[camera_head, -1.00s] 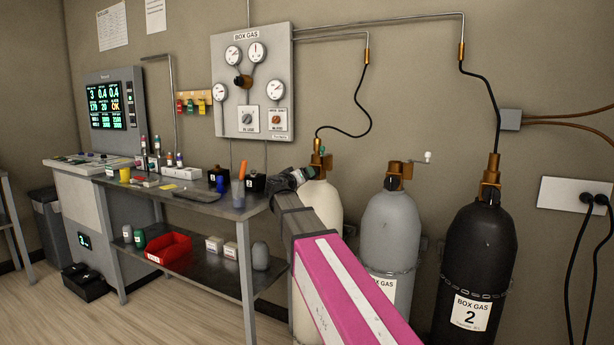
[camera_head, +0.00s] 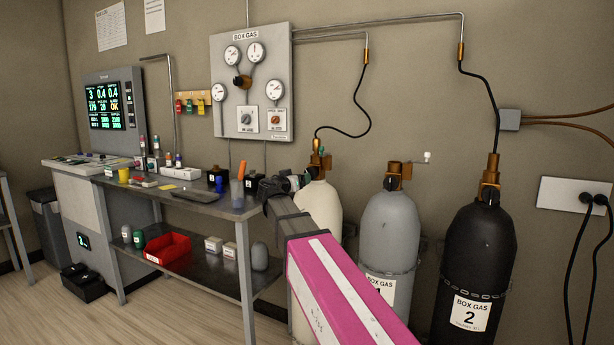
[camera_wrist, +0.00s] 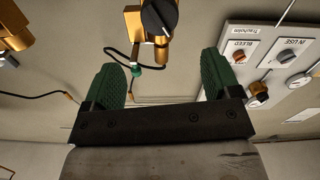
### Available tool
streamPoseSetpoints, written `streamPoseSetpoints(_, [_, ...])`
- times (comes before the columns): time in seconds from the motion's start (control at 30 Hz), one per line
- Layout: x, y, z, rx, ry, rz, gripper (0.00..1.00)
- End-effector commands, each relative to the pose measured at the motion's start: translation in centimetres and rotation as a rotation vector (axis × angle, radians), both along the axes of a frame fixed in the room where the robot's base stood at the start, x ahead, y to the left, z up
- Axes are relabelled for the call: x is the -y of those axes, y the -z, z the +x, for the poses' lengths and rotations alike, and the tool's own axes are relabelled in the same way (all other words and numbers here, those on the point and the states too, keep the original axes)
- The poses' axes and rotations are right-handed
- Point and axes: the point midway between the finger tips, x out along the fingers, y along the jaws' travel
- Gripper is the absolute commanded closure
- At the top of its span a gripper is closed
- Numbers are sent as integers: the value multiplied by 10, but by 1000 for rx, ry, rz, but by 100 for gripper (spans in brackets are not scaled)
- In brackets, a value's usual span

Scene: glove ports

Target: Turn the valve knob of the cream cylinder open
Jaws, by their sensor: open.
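The cream cylinder (camera_head: 321,207) stands against the wall, partly hidden behind my arm. Its brass valve (camera_head: 319,163) is on top, with a hose rising from it. In the wrist view a brass valve body (camera_wrist: 133,22) carries a black round knob (camera_wrist: 157,16) with a pale mark, just beyond the fingers and near the top edge. It appears to be the cream cylinder's valve. My gripper (camera_head: 276,186) is left of the cylinder's top. In the wrist view its two green fingers (camera_wrist: 162,72) are wide apart with nothing between them, and the knob is clear of them.
A grey cylinder (camera_head: 390,232) and a black cylinder (camera_head: 477,257) stand to the right. A steel bench (camera_head: 185,206) with cups and small bottles is close by on the left. The gas panel (camera_head: 251,82) hangs on the wall above; hoses run to the cylinders.

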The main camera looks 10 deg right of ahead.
Motion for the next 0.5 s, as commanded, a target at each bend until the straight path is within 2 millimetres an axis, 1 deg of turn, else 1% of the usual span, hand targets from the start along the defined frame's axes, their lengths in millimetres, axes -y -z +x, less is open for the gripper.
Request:
streamPoseSetpoints(0.1, [-1, 0, -3, 68, 0, 94, 17])
streamPoseSetpoints(0.27, [2, -1, 2, 98, 0, 135, 17])
streamPoseSetpoints(0.37, [8, -1, 12, 98, 0, 134, 17])
streamPoseSetpoints(0.5, [22, -1, 33, 97, 2, 133, 17])
